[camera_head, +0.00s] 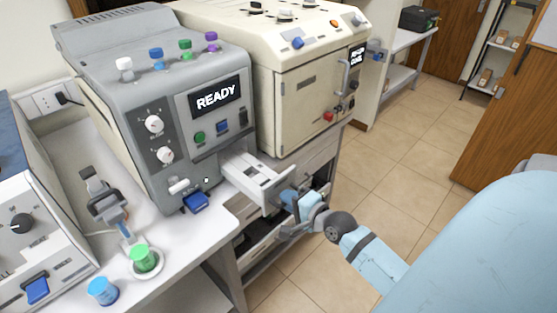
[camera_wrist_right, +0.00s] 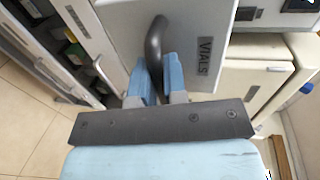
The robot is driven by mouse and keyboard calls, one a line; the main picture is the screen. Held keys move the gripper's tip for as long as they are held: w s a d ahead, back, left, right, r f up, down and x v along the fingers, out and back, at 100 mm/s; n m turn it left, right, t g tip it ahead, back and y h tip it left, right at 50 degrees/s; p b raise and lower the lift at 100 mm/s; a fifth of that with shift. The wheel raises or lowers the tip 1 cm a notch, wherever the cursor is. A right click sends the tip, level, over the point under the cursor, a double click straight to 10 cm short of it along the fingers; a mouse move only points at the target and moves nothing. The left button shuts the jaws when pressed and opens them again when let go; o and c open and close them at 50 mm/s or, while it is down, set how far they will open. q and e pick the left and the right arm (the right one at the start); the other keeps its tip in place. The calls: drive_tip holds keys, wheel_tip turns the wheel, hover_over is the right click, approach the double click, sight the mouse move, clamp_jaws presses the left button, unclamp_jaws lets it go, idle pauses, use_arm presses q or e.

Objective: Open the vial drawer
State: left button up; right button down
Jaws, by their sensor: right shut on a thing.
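The vial drawer (camera_head: 247,180) sticks out from the lower front of the grey machine (camera_head: 165,100), with its light interior showing from above. In the right wrist view its grey front panel (camera_wrist_right: 205,18) carries a "VIALS" label (camera_wrist_right: 203,57). My right gripper (camera_head: 290,198) is at the drawer's front. In the right wrist view its blue fingers (camera_wrist_right: 157,84) are shut around the dark curved handle (camera_wrist_right: 154,40). The drawer's contents are too small to make out. My left gripper is in neither view.
A cream machine (camera_head: 300,90) stands to the right. Tiled floor lies clear at right.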

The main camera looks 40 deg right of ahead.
drive_tip(key=shift+s, duration=0.25)
drive_tip(key=c, duration=1.2)
unclamp_jaws()
drive_tip(key=shift+s, duration=0.1)
drive_tip(key=b+v, duration=0.1)
drive_tip(key=v, duration=1.2)
drive_tip(key=shift+s+r+b, duration=0.15)
drive_tip(key=shift+s+b, duration=0.15)
drive_tip(key=shift+b, duration=0.05)
drive_tip(key=shift+d, duration=0.15)
